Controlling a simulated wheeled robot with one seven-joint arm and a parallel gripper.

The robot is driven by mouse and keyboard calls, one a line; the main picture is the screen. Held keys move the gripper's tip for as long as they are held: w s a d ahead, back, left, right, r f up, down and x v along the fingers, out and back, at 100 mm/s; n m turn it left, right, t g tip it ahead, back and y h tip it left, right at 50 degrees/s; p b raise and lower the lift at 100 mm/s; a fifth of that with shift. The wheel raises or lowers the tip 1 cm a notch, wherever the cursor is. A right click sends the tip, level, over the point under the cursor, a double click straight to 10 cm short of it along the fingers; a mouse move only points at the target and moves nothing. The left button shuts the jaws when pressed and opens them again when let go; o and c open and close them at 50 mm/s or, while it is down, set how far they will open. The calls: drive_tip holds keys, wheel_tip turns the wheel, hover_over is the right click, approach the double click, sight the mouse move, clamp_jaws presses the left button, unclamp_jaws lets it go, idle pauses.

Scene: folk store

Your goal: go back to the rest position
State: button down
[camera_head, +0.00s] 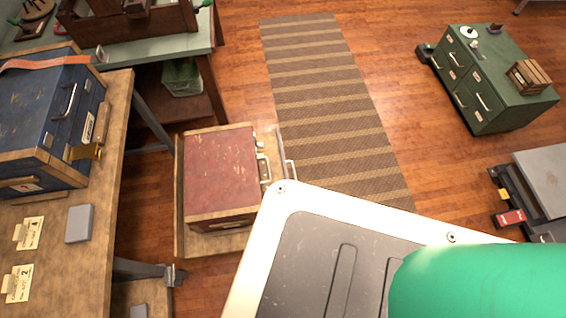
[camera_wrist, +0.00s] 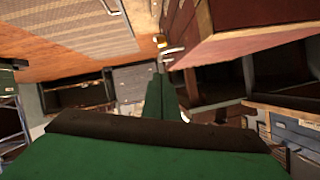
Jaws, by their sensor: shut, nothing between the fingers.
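My gripper (camera_wrist: 159,84) shows in the wrist view, with its two dark green fingers together and nothing between them. It points past the red case (camera_wrist: 250,22), whose edge and metal handle are just above and to the right of the fingertips in that picture. I cannot tell whether they touch. In the head view the red case (camera_head: 222,172) sits on a wooden tray (camera_head: 181,232) at the centre left. The gripper's fingers are not visible in the head view; only my green arm and my pale-rimmed base fill the lower right.
A blue chest (camera_head: 40,125) and a grey block (camera_head: 79,224) are on the wooden table (camera_head: 85,268) at left. A striped rug (camera_head: 335,110) lies on open floor. A green drawer cabinet (camera_head: 490,85) and a grey-topped unit (camera_head: 548,175) stand at right.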

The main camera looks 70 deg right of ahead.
drive_tip(key=shift+v, duration=2.75)
drive_tip(key=shift+w+a+r, duration=0.1)
drive_tip(key=shift+w+a, duration=0.05)
drive_tip(key=shift+w, duration=0.05)
drive_tip(key=w+a+r+n+t+y, duration=0.2)
drive_tip(key=a+r+n+t+y, duration=0.3)
drive_tip(key=a+r, duration=0.6)
drive_tip(key=w+a+r+n+t+y, duration=0.2)
drive_tip(key=a+r+n, duration=0.4)
drive_tip(key=a, duration=0.9)
drive_tip(key=s+a+r+n+y, duration=0.2)
drive_tip(key=a+r+n+y, duration=0.2)
drive_tip(key=a+r, duration=0.3)
wheel_tip(320, 180, up, 4)
drive_tip(key=shift+a+t, duration=0.3)
drive_tip(key=shift+t, duration=0.1)
